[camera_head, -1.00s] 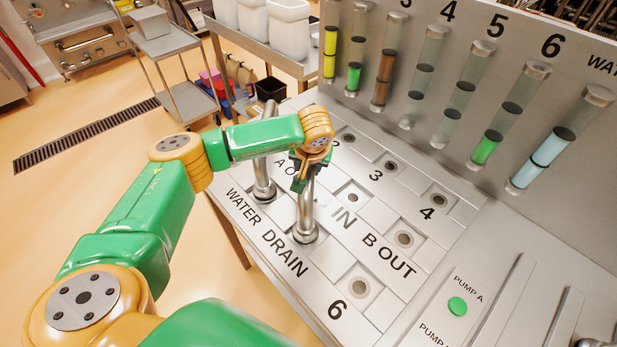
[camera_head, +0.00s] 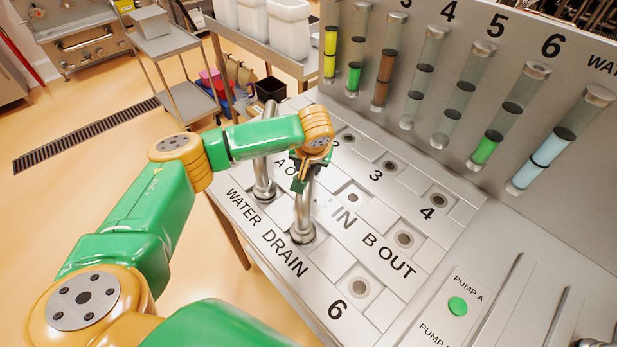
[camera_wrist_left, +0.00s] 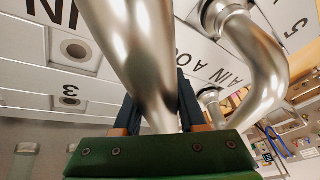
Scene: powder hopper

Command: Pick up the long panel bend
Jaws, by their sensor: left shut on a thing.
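The long panel bend (camera_head: 304,215), a shiny steel pipe, stands near the WATER DRAIN lettering on the panel, its upper part hidden by my left gripper (camera_head: 301,180). My left gripper is shut on it. In the left wrist view the pipe (camera_wrist_left: 130,45) runs between the fingers (camera_wrist_left: 160,110) and fills the upper middle. Its lower end is close to its panel socket; I cannot tell if it is clear of it. My right gripper is not in view.
A second steel bend (camera_head: 263,180) stands close on the left; it also shows in the left wrist view (camera_wrist_left: 262,65). The panel (camera_head: 330,260) has several open sockets. Tubes with coloured contents (camera_head: 485,150) line the back wall. A green pump button (camera_head: 457,306) is at right.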

